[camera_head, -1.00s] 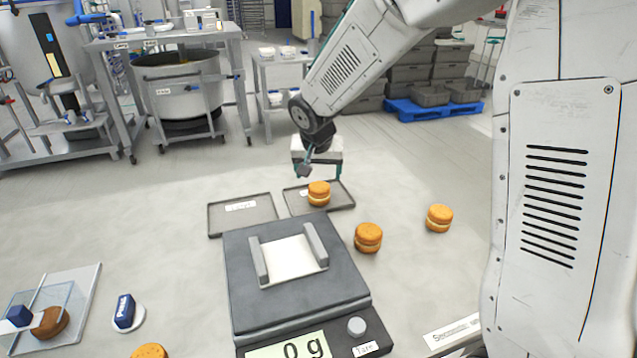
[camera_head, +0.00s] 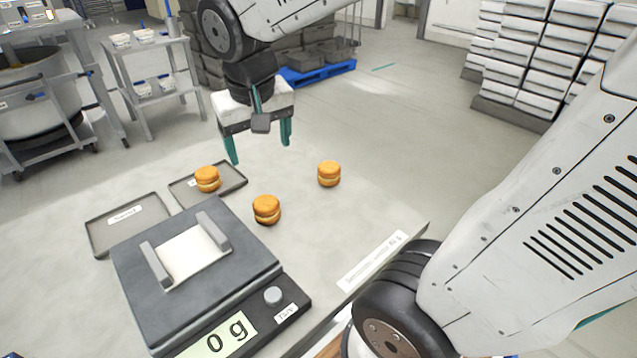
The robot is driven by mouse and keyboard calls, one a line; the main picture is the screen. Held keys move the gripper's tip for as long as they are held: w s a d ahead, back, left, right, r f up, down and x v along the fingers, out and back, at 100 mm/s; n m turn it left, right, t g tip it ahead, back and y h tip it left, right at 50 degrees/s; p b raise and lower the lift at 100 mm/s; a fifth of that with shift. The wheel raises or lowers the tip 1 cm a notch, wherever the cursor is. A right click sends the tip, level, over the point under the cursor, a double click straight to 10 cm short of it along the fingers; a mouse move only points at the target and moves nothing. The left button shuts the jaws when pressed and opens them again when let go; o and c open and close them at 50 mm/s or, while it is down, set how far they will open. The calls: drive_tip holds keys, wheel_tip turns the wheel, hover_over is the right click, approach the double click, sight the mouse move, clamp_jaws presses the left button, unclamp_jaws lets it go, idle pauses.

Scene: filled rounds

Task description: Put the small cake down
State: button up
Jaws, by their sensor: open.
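A small round cake (camera_head: 207,179), orange-brown with a pale middle band, sits upright on the right-hand dark tray (camera_head: 232,190). My gripper (camera_head: 260,153) is open and empty, with its teal fingers apart. It hangs above the table, to the right of that cake and clear of it. Two similar cakes stand on the table: one (camera_head: 266,209) right of the scale and one (camera_head: 329,173) farther right.
A dark scale (camera_head: 137,261) with two upright grey rails reads 0 g. A second, empty tray (camera_head: 97,236) lies left of the cake's tray. A label strip (camera_head: 373,261) lies near the table's right edge.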

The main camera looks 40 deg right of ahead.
drive_tip(key=s+n+g+y, duration=0.1)
drive_tip(key=s+n, duration=0.1)
drive_tip(key=s, duration=1.3)
drive_tip(key=shift+s, duration=0.3)
